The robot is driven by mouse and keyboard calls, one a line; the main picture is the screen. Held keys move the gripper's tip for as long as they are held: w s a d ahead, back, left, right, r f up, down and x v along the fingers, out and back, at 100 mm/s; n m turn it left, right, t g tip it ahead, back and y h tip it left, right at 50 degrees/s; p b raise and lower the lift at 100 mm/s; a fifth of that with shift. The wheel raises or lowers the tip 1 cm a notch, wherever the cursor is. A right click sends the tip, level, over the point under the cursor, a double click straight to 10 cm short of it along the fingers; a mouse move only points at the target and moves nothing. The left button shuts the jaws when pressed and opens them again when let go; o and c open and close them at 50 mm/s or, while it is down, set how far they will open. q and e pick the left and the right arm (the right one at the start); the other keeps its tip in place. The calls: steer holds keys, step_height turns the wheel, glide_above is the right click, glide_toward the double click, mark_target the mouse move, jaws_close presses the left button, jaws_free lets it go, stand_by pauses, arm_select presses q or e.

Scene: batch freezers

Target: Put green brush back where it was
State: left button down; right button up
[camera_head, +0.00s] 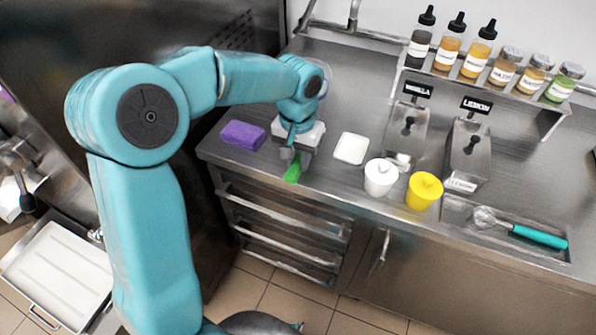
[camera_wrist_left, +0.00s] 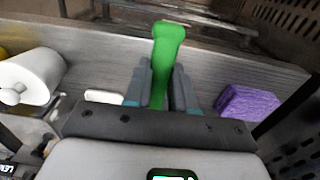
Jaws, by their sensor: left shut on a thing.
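The green brush (camera_head: 293,170) is at the front edge of the steel counter in the head view, under my left gripper (camera_head: 290,156). In the left wrist view the green handle (camera_wrist_left: 166,50) stands between the two fingers of my left gripper (camera_wrist_left: 160,88), which is shut on it. The handle's end points away past the fingertips. The rest of the brush is hidden by the gripper. I cannot tell whether the brush touches the counter. My right gripper is not in view.
A purple sponge (camera_head: 243,135) lies left of the gripper. A white square dish (camera_head: 351,148), a white tub (camera_head: 380,177) and a yellow tub (camera_head: 424,190) stand to the right. A scoop (camera_head: 538,236) lies in a tray. Bottles (camera_head: 475,58) line the back shelf.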

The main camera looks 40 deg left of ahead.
arm_select(q)
step_height(320, 180, down, 4)
steer(key=shift+s+f, duration=0.1)
steer(key=shift+f, duration=0.4)
steer(key=shift+f, duration=0.1)
steer(key=c, duration=0.9)
jaws_free()
steer(key=shift+c, duration=0.2)
